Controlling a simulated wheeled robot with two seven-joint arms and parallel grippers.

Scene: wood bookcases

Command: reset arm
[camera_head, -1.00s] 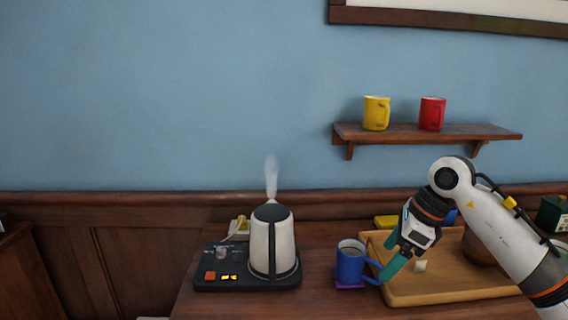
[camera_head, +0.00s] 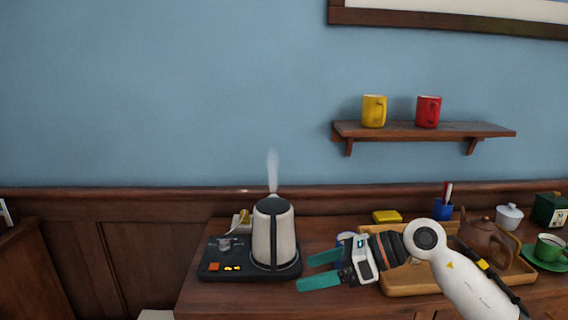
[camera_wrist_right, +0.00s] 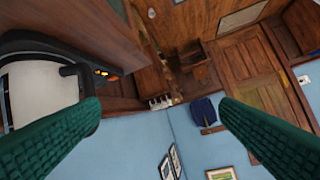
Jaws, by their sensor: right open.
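My right arm comes in from the lower right in the head view. My right gripper (camera_head: 322,270) is open and empty, its teal fingers pointing left over the front of the cabinet top, to the right of the kettle. In the right wrist view the two green fingers (camera_wrist_right: 160,125) stand wide apart with nothing between them. My left gripper is not in view.
A steaming white kettle (camera_head: 273,236) sits on its dark base (camera_head: 222,268) left of the gripper. A wooden tray (camera_head: 408,284) with a brown teapot (camera_head: 485,236) lies behind my arm. A green cup (camera_head: 549,247) is at right. A wall shelf (camera_head: 425,130) holds two mugs.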

